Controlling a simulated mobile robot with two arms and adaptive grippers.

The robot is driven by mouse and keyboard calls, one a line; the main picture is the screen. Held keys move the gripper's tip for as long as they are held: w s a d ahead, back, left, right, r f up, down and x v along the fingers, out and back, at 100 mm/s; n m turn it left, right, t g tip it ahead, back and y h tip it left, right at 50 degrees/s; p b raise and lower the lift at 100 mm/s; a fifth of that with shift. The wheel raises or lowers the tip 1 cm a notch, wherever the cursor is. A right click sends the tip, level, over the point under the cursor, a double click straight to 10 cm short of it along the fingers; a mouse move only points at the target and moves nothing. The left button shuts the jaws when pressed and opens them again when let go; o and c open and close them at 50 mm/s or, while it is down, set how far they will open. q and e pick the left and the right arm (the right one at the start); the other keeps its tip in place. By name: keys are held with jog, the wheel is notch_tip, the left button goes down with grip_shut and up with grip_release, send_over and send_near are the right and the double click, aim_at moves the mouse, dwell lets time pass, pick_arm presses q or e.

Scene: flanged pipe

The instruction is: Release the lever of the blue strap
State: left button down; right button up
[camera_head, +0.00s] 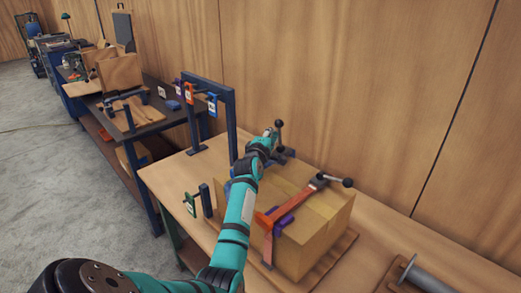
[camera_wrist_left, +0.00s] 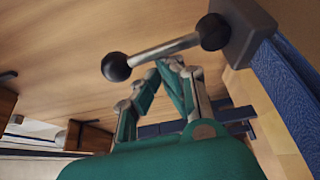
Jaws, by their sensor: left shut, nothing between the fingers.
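The blue strap (camera_wrist_left: 285,85) runs along the right side of the left wrist view. Its grey buckle (camera_wrist_left: 243,30) carries a metal lever (camera_wrist_left: 165,48) with a black ball at each end. My left gripper (camera_wrist_left: 176,66) is shut and empty, its fingertips close beneath the lever bar; I cannot tell whether they touch. In the head view, my left gripper (camera_head: 269,138) is at the far end of the cardboard box (camera_head: 315,230), beside the blue strap's lever (camera_head: 279,130). My arm hides much of that strap. My right gripper is not in view.
An orange-red strap (camera_head: 292,206) with its own black-knobbed lever (camera_head: 334,181) crosses the box nearer to me. A dark blue frame (camera_head: 232,105) with hanging tags stands behind left. A grey metal pipe (camera_head: 430,277) lies at the right front. A wooden wall (camera_head: 340,80) is close behind.

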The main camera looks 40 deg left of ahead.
pick_arm(q)
jog(key=shift+d+m, duration=0.4)
jog(key=shift+d, duration=0.1)
jog(key=shift+d+r, duration=0.1)
jog(key=shift+d, duration=0.15)
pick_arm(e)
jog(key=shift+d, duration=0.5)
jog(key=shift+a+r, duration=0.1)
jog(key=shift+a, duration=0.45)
pick_arm(q)
jog(key=shift+d, duration=0.15)
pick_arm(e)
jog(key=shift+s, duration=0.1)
